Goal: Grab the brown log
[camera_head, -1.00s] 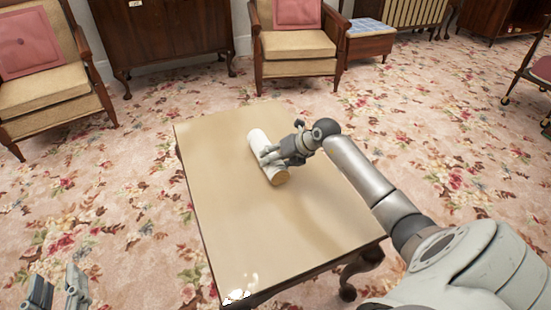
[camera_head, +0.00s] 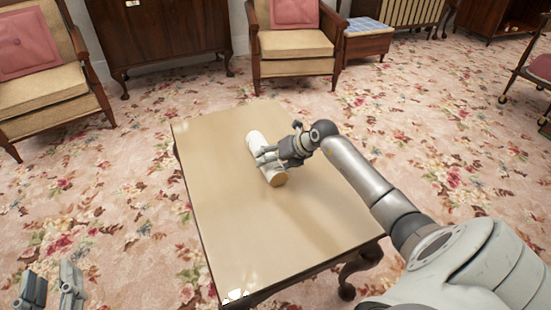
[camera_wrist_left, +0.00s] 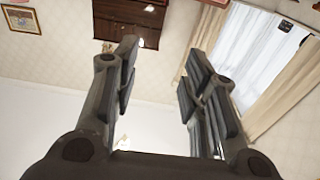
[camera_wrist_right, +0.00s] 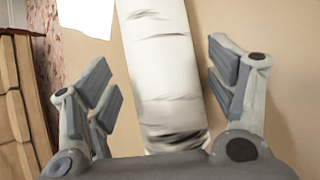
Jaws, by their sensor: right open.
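The log (camera_head: 255,139) lies on the wooden table; its side is white with dark marks, like birch, and its near end is tan-brown. My right gripper (camera_head: 264,158) is at the log, its fingers reaching over the middle. In the right wrist view the log (camera_wrist_right: 165,70) runs between the two spread fingers (camera_wrist_right: 160,95), with a gap visible on each side.
The table (camera_head: 225,225) is otherwise bare. Armchairs (camera_head: 295,45) and a dark cabinet (camera_head: 160,35) stand behind it. A blue-topped stool (camera_head: 368,40) is at the back. Floral carpet (camera_head: 110,190) surrounds the table.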

